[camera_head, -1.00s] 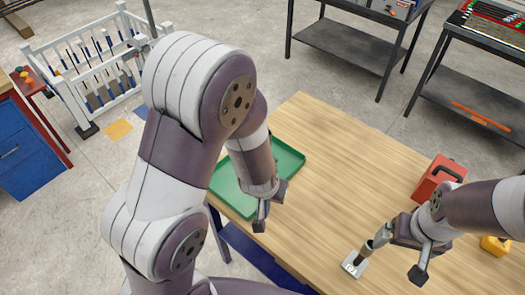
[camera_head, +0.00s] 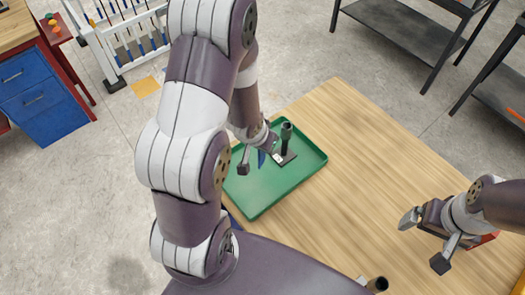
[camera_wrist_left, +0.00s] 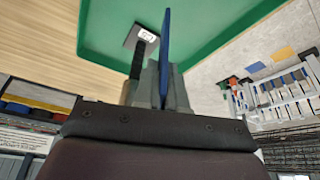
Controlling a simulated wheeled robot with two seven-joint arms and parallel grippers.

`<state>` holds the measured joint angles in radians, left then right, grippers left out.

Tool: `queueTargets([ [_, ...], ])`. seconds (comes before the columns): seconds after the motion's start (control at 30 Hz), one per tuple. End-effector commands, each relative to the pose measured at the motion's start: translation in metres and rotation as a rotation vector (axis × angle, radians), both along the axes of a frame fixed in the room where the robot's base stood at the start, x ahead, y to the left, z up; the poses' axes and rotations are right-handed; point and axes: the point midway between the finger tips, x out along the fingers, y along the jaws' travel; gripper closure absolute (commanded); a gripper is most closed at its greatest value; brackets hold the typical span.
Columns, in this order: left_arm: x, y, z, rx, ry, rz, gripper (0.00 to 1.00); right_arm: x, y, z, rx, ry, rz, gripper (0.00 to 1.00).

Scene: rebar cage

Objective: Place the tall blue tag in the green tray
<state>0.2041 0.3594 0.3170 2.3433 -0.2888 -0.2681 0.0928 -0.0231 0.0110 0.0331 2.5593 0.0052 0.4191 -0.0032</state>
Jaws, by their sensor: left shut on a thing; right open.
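The green tray (camera_head: 262,200) lies on the wooden table, partly behind my left arm. My left gripper (camera_head: 258,160) is over the tray, shut on the blue tag (camera_head: 262,157), of which only a sliver shows. In the left wrist view the blue tag (camera_wrist_left: 167,45) stands edge-on between the fingers of my left gripper (camera_wrist_left: 160,85). I cannot tell whether it touches the tray. A dark post (camera_head: 286,138) on a flat base stands in the tray just right of the gripper. My right gripper (camera_head: 424,241) is open and empty above the table's right side.
A second dark post (camera_head: 377,284) with a pale base is at the table's near edge, partly cut off. A red object (camera_head: 485,240) sits behind my right gripper. The table (camera_head: 370,170) is clear between tray and right gripper. A white rack (camera_head: 130,45) stands on the floor.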

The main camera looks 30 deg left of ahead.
Motion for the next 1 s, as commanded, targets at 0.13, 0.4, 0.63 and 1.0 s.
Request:
queueTargets([
  [0.13,-0.001,0.003,-0.026,-0.002,0.005,-0.001,1.00,0.000,0.000,-0.002,0.000,0.001,0.000,0.05],
  [0.4,0.000,0.003,-0.043,0.000,-0.002,-0.003,1.00,0.000,0.000,0.000,0.000,0.001,0.000,0.05],
  [0.63,0.000,0.003,-0.045,0.000,-0.002,-0.003,0.80,0.000,0.000,-0.002,0.000,0.001,0.000,0.05],
  [1.0,0.000,0.003,-0.041,0.000,-0.002,-0.003,0.65,0.000,0.000,0.001,0.000,0.001,0.000,0.05],
])
